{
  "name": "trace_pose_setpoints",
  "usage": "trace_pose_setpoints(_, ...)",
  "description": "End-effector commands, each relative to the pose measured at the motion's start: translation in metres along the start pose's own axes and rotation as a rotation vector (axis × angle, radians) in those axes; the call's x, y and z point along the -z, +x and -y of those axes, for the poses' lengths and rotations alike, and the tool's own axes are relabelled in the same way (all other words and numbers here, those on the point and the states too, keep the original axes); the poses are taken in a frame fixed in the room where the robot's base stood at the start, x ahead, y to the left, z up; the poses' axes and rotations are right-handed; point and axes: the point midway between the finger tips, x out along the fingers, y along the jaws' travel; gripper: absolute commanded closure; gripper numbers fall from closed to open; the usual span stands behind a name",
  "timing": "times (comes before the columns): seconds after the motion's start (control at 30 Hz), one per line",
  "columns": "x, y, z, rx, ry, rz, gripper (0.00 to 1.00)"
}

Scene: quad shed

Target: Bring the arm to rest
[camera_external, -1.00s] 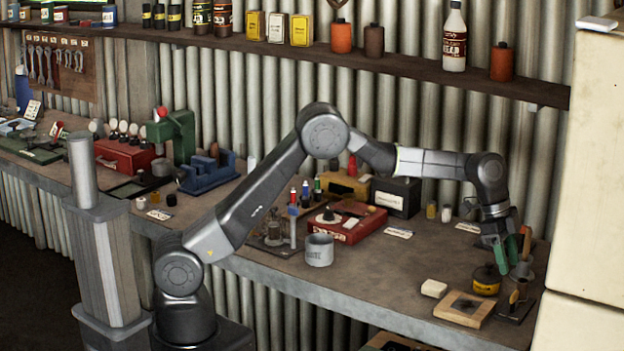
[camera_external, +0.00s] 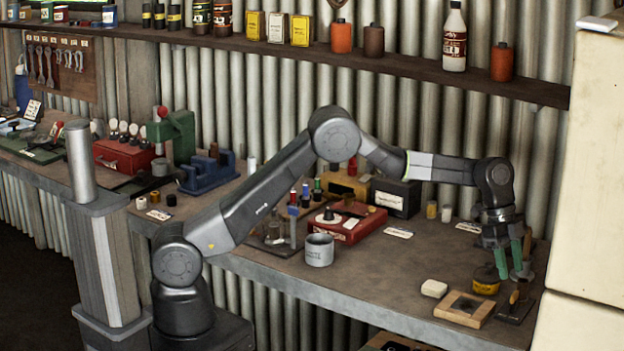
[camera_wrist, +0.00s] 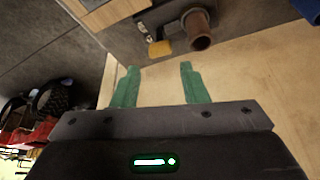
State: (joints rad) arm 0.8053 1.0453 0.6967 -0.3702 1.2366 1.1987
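My gripper (camera_external: 514,260) hangs pointing down over the right end of the workbench (camera_external: 400,270), close to the cream cabinet. Its two green fingers are apart with nothing between them; the wrist view also shows the empty gap of the gripper (camera_wrist: 159,68). My arm is bent, with its elbow raised above the bench. The fingers partly cover small items there, so I cannot tell the exact clearance.
A wooden frame (camera_external: 464,309), a white block (camera_external: 434,288) and a dark stand with a wood-handled tool (camera_external: 514,306) lie near the front edge. The cream cabinet (camera_external: 585,200) stands close on the right. A grey mug (camera_external: 319,250) and red box (camera_external: 348,228) are farther left.

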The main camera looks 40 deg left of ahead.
Motion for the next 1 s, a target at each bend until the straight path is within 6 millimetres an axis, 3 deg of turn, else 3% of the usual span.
trace_pose_setpoints(0.4,0.0,-0.085,0.0,0.003,-0.001,-0.001,0.6)
trace_pose_setpoints(0.5,0.001,-0.057,0.0,0.017,-0.058,0.005,0.6)
trace_pose_setpoints(1.0,-0.001,0.044,-0.005,0.123,-0.306,0.004,0.6)
